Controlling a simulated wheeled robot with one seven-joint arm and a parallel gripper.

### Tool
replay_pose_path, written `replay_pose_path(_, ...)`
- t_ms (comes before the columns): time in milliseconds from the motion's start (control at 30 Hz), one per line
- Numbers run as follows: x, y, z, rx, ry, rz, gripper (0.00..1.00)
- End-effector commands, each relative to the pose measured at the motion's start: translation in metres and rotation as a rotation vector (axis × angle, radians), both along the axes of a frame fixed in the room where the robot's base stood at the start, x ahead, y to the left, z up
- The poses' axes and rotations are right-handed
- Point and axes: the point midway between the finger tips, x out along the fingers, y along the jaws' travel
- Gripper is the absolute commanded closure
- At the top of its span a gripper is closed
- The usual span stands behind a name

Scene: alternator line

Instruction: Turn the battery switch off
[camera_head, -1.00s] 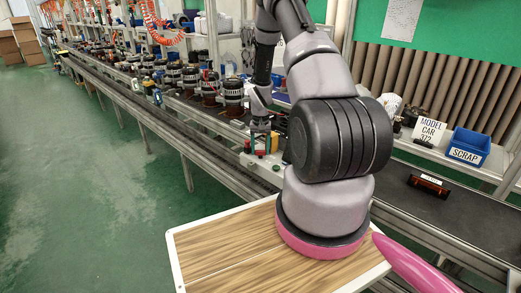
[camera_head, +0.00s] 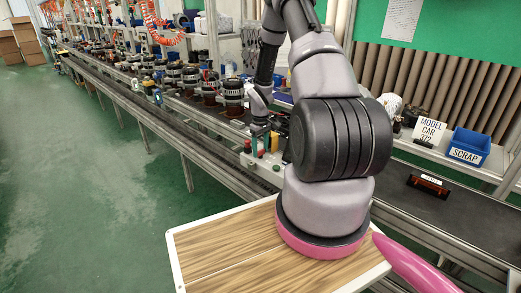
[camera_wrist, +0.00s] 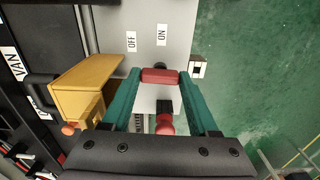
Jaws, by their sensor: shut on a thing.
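My gripper (camera_wrist: 161,80) has two green fingers. In the wrist view they are shut on the red handle (camera_wrist: 160,76) of the battery switch, one fingertip on each side. The handle lies crosswise between them, over a grey panel (camera_wrist: 180,52). The "ON" label (camera_wrist: 162,35) is straight above the handle in the picture, and the "OFF" label (camera_wrist: 131,41) is to its upper left. The switch's base is mostly hidden. In the head view my gripper (camera_head: 264,142) is small, down at the conveyor's near edge, and the handle cannot be made out clearly.
A yellow box (camera_wrist: 85,85) stands close left of the fingers in the wrist view. A red knob (camera_wrist: 165,124) shows between the fingers, nearer the palm. Alternators (camera_head: 232,92) line the conveyor. A blue scrap bin (camera_head: 468,146) stands at right. Green floor lies open at left.

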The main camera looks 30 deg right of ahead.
Motion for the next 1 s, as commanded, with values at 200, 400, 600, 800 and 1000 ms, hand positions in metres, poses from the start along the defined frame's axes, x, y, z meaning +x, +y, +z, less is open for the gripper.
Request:
replay_pose_path(200,0.0002,-0.0004,0.0002,-0.001,0.000,0.048,0.96)
replay_pose_path(400,0.0001,-0.0004,0.0002,0.000,0.000,0.060,0.96)
replay_pose_path(600,0.0001,-0.0004,0.0002,-0.001,0.000,0.060,0.96)
replay_pose_path(800,0.0000,-0.0004,0.0001,-0.001,0.000,0.059,0.10)
replay_pose_path(1000,0.0002,-0.0009,0.0001,-0.001,0.000,0.058,0.10)
